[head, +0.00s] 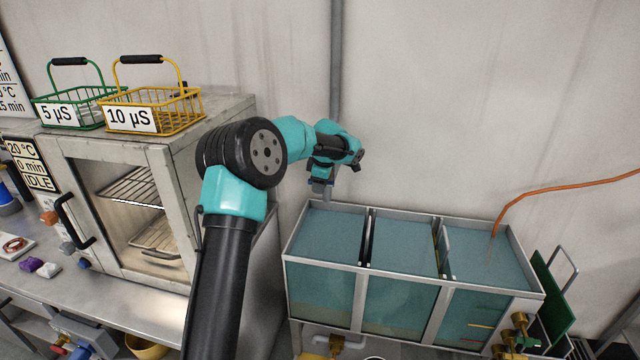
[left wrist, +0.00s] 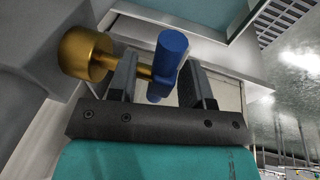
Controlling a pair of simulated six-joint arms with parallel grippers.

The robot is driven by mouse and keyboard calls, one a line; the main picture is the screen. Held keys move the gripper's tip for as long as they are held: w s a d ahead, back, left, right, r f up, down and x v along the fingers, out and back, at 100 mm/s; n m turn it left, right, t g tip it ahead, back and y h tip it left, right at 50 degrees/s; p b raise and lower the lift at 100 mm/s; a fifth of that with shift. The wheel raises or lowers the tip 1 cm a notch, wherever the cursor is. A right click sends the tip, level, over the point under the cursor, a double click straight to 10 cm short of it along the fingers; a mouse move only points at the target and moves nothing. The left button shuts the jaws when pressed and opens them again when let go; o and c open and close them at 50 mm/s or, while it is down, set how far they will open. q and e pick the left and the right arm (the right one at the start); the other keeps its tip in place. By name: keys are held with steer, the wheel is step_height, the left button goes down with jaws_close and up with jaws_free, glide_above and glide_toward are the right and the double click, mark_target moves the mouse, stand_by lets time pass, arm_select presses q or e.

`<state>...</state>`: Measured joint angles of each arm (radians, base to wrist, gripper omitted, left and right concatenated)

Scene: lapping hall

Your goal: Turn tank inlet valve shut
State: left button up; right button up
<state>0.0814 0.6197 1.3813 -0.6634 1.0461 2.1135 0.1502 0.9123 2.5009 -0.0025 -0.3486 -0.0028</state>
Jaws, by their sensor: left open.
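The tank inlet valve shows in the left wrist view as a round brass body (left wrist: 86,53) with a brass stem and a blue handle (left wrist: 171,55). My left gripper (left wrist: 158,78) is open, with one dark finger on each side of the stem and the handle. I cannot tell whether either finger touches the handle. In the head view my left arm reaches to the pipe behind the left end of the water tank (head: 364,276); the valve is mostly hidden there by my wrist. My right gripper is not in view.
The tank has several water-filled compartments. An orange hose (head: 560,187) runs into the right one, and brass valves (head: 519,322) sit at its lower right. A grey pipe (head: 337,60) runs up the wall. Left stands an oven (head: 135,205) with green (head: 62,108) and yellow (head: 185,108) baskets on top.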

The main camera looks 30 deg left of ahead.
arm_select(q)
steer(key=v, duration=1.7)
steer(key=shift+r, duration=0.2)
steer(key=shift+s, duration=0.1)
